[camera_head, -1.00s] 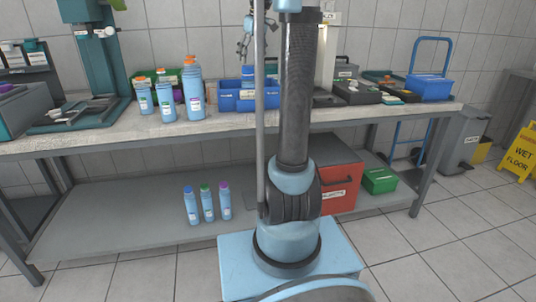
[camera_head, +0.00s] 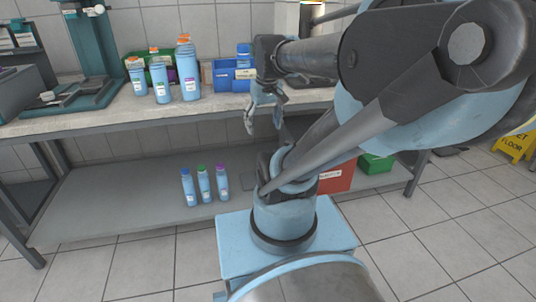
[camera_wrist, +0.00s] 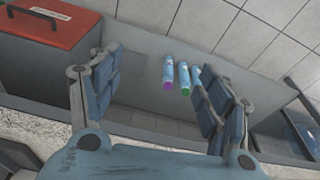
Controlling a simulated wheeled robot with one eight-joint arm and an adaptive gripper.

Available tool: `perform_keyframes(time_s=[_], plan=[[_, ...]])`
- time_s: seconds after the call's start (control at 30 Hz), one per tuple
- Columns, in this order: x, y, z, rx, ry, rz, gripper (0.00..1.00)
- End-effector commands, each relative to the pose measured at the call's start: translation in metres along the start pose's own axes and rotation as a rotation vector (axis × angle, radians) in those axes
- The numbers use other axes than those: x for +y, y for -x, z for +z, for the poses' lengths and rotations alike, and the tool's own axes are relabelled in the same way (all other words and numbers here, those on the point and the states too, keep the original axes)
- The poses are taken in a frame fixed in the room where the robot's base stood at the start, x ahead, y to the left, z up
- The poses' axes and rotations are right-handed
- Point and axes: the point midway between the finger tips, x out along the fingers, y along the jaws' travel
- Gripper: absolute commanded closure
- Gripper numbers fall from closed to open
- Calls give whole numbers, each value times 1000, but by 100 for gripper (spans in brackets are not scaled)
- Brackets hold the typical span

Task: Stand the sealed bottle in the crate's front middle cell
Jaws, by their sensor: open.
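The blue crate (camera_head: 222,77) stands on the bench, its right side hidden by my arm. A blue bottle (camera_head: 243,58) stands upright at it; its exact cell is not clear. Bottles with blue (camera_head: 187,187), green (camera_head: 204,184) and purple (camera_head: 222,183) caps stand on the lower shelf. I cannot tell which bottle is the sealed one. My gripper (camera_head: 263,122) is open and empty, in front of the bench edge. In the wrist view my gripper (camera_wrist: 168,78) points toward the shelf; the purple-capped (camera_wrist: 168,74) and green-capped (camera_wrist: 185,78) bottles show between its fingers.
Several orange-capped bottles (camera_head: 187,70) stand on the bench (camera_head: 120,115) left of the crate. A red box (camera_wrist: 45,35) and a green box (camera_head: 376,163) sit on the lower shelf (camera_head: 130,205) at the right. The shelf around the small bottles is clear.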

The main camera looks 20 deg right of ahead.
Motion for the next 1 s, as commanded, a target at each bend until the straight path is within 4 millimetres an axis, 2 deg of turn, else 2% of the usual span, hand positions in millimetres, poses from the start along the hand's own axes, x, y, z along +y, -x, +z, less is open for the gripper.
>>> perform_keyframes(time_s=[0.03,0.1,0.2,0.3,0.47,1.0], plan=[[-2,-15,19,-1,-17,5,29],[-3,-31,39,-3,-42,11,29],[-4,-50,60,-4,-71,19,29],[-6,-63,74,-5,-89,25,29],[-7,-69,80,-5,-99,27,29],[-6,-69,80,-5,-99,27,29]])
